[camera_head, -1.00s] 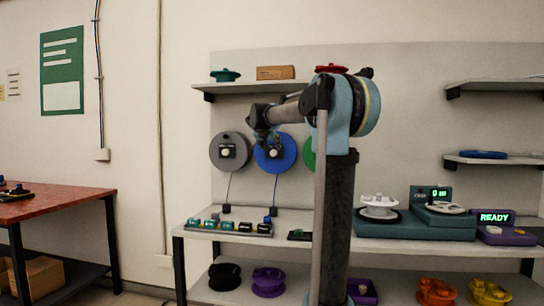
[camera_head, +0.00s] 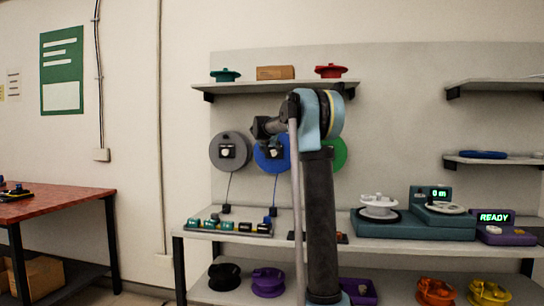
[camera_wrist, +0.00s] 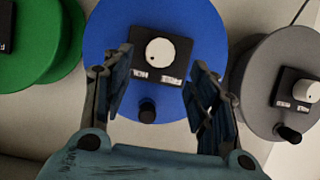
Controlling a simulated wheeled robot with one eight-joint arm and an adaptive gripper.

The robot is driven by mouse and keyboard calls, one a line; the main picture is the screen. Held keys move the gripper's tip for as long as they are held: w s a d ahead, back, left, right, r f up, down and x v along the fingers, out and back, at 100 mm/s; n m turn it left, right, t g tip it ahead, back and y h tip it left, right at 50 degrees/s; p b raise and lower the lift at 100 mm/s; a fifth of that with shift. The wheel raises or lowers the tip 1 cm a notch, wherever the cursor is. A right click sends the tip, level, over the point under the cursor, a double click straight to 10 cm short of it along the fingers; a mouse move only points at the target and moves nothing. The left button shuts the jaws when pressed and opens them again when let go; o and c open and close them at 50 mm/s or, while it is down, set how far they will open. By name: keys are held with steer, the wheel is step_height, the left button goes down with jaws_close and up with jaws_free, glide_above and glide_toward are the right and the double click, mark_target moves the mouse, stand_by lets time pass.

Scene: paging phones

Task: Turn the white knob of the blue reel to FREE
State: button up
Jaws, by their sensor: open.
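The blue reel (camera_head: 264,163) hangs on the wall panel between a grey and a green reel, partly hidden by my arm in the head view. In the wrist view the blue reel (camera_wrist: 190,22) is large and central, with its white round knob (camera_wrist: 160,52) on a black plate. The knob carries a small dark mark. A black crank handle (camera_wrist: 147,110) shows below the plate. My gripper (camera_wrist: 160,75) is open, its fingers at either side of the plate, apart from the knob and holding nothing.
The grey reel (camera_head: 230,151) with its own white knob (camera_wrist: 313,91) and the green reel (camera_head: 338,153) are close beside. The counter (camera_head: 405,244) below holds a row of connectors (camera_head: 230,225) and several devices. A shelf (camera_head: 300,86) is above.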

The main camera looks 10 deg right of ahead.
mark_target(273, 152)
steer(key=shift+x, duration=3.15)
steer(key=c, duration=1)
